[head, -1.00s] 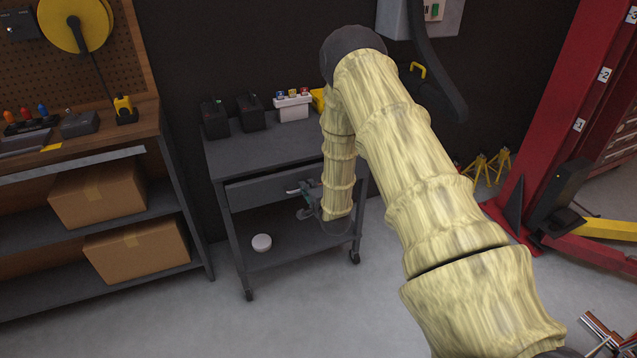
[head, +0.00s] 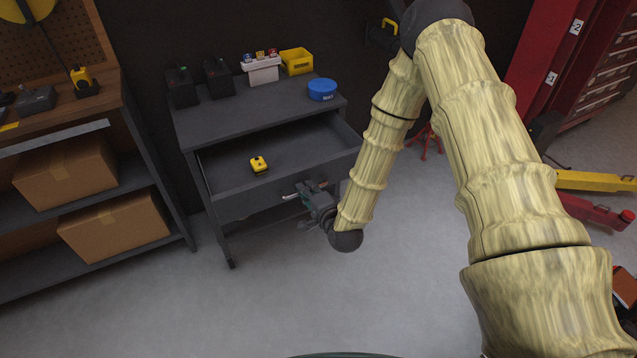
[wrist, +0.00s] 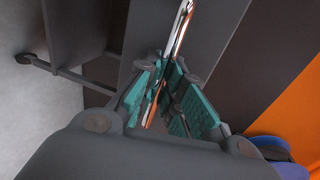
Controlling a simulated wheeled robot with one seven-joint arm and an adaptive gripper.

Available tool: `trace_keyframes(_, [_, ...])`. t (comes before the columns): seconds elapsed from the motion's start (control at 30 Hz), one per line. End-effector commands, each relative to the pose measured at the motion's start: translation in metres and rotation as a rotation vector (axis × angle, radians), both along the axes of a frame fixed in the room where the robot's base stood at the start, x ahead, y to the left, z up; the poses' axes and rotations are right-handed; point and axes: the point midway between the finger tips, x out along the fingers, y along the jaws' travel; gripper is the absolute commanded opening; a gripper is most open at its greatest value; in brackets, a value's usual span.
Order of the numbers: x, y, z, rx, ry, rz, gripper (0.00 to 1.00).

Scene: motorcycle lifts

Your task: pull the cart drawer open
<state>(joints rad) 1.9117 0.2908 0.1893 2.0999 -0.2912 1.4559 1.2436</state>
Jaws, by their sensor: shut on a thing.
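The grey cart (head: 222,110) stands against the dark wall. Its drawer (head: 222,172) is pulled well out, and a small yellow and black item (head: 259,165) lies inside. The drawer's metal handle (head: 290,197) is on the front panel. My gripper (head: 304,192) is shut on the handle, at the right part of the drawer front. In the wrist view the teal finger pads of my gripper (wrist: 168,92) close around the shiny bar of the handle (wrist: 181,28). Part of the handle is hidden by the fingers.
On the cart top are two dark boxes (head: 182,86), a white box with coloured tops (head: 262,70), a yellow bin (head: 297,60) and a blue round tub (head: 322,89). A workbench (head: 125,105) with cardboard boxes (head: 66,172) stands left. The floor in front (head: 240,300) is clear.

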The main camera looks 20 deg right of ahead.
Motion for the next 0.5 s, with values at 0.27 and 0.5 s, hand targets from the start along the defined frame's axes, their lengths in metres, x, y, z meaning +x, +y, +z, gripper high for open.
trace_keyframes(0.27, [-0.0029, 0.0055, 0.0000, 0.001, 0.000, 0.008, 0.00])
trace_keyframes(0.5, [-0.0029, 0.0053, -0.0001, 0.001, 0.000, 0.008, 0.18])
